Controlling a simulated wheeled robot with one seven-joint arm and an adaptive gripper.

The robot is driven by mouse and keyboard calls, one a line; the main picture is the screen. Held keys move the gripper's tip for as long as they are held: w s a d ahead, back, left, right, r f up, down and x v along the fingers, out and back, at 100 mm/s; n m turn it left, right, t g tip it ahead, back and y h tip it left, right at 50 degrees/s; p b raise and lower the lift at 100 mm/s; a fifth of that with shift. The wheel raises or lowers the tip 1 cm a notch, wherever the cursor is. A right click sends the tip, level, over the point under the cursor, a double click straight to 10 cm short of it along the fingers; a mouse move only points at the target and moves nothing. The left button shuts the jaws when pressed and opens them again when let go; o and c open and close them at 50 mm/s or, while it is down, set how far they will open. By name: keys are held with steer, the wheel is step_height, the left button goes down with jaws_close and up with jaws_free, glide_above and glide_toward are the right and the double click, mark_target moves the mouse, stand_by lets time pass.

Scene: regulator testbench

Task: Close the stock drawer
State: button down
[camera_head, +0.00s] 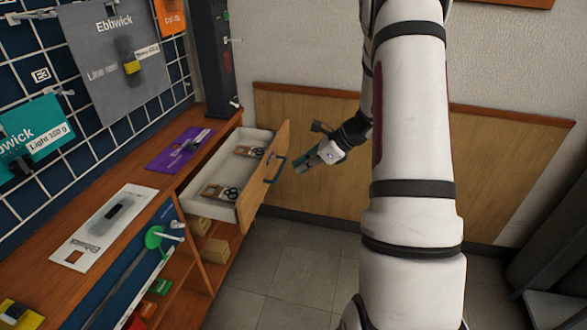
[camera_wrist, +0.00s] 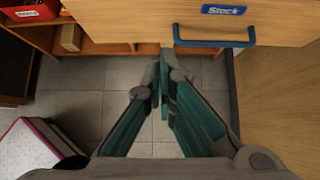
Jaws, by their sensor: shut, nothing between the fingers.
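The stock drawer (camera_head: 225,185) is pulled open from the wooden bench in the head view. It has a white inside, a wooden front and a blue handle (camera_head: 274,168). Packs with dark round parts lie inside it. In the wrist view the drawer front (camera_wrist: 130,25) crosses the top, with a blue "Stock" label (camera_wrist: 223,10) and the blue handle below it. My gripper (camera_head: 303,165) is out in front of the drawer front, to the right of the handle and apart from it. In the wrist view the teal fingers of my gripper (camera_wrist: 160,82) meet at their tips, with nothing between them.
The bench top (camera_head: 130,175) holds a purple card (camera_head: 180,150) and a grey-white card (camera_head: 103,228). Small boxes (camera_head: 215,250) sit on the shelf under the drawer. A wood-panelled wall (camera_head: 310,115) stands behind. The tiled floor (camera_head: 285,265) before the drawer is clear.

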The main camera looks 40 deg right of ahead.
mark_target(260, 183)
steer(key=shift+w+a+f+b, duration=0.35)
steer(key=shift+w+a+f, duration=0.65)
steer(key=shift+w, duration=0.25)
steer(key=shift+w+a+f+b, duration=0.4)
steer(key=shift+w+a+f, duration=0.55)
steer(key=shift+w, duration=0.35)
steer(key=shift+w+a+f+b, duration=0.35)
steer(key=shift+w+a+f, duration=0.5)
steer(key=shift+w+a, duration=0.3)
steer(key=shift+w+d, duration=0.1)
steer(key=w+a, duration=0.4)
steer(key=w, duration=0.1)
steer(key=w+a, duration=0.4)
steer(key=w, duration=0.1)
steer(key=w+a, duration=0.4)
steer(key=w, duration=0.1)
steer(key=shift+w+a, duration=0.15)
steer(key=shift+w, duration=0.25)
steer(key=shift+w+a, duration=0.1)
steer(key=shift+a, duration=0.05)
steer(key=shift+a+r, duration=0.1)
